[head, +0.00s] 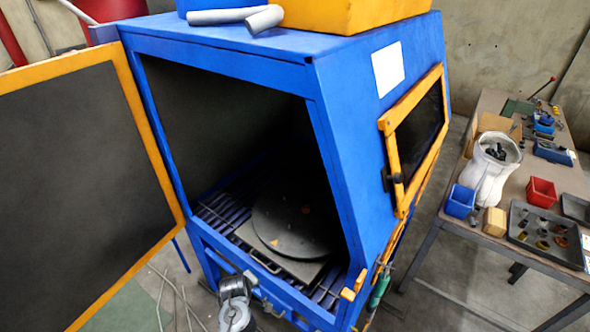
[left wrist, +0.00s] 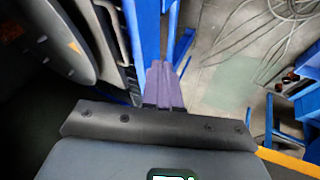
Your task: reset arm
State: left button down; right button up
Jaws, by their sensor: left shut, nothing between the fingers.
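My left gripper (left wrist: 160,70) shows in the left wrist view with its purple fingers together and nothing between them. It is beside the blue front edge of the blaster cabinet, with the dark turntable to its left. I cannot make out its fingers in the head view. The blue drum blaster cabinet (head: 352,130) stands in the middle of the head view with its front open. Inside, the round dark turntable (head: 292,222) lies over a slatted grate; it also shows in the left wrist view (left wrist: 68,45). My right gripper is in neither view.
The orange-framed door (head: 75,190) stands swung open at the left. A workbench (head: 440,222) at the right holds a white sack (head: 490,170), a red bin (head: 541,191), a blue bin (head: 460,201) and a dark tray (head: 520,232). Cables (left wrist: 250,35) lie on the floor.

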pick_arm(q)
jog(key=s+a+f+g, duration=0.1)
jog(key=s+a+f, duration=0.1)
jog(key=s+f, duration=0.5)
jog(key=s+a+f+g, duration=0.1)
jog(key=s+a+f, duration=0.3)
jog(key=s, duration=0.6)
jog(key=s+r+m, duration=0.3)
jog(key=s+m, duration=0.1)
jog(key=s, duration=0.8)
jog(key=s+d+r+m+p, duration=0.1)
jog(key=s+r+m+p, duration=0.15)
jog(key=r+p, duration=0.65)
jog(key=s+d+r+m+h+p, duration=0.1)
jog(key=s+r+m+p, duration=0.15)
jog(key=r, duration=1.25)
jog(key=s+d+r+m+p, duration=0.1)
jog(key=d+r+m+p, duration=0.15)
jog(key=r+p, duration=0.7)
notch_tip(320, 180, down, 39)
jog(key=b, duration=4.3)
jog(key=shift+s+a+r+m+g, duration=0.2)
jog(key=shift+a+m+g, duration=0.1)
jog(key=shift+a+m, duration=0.15)
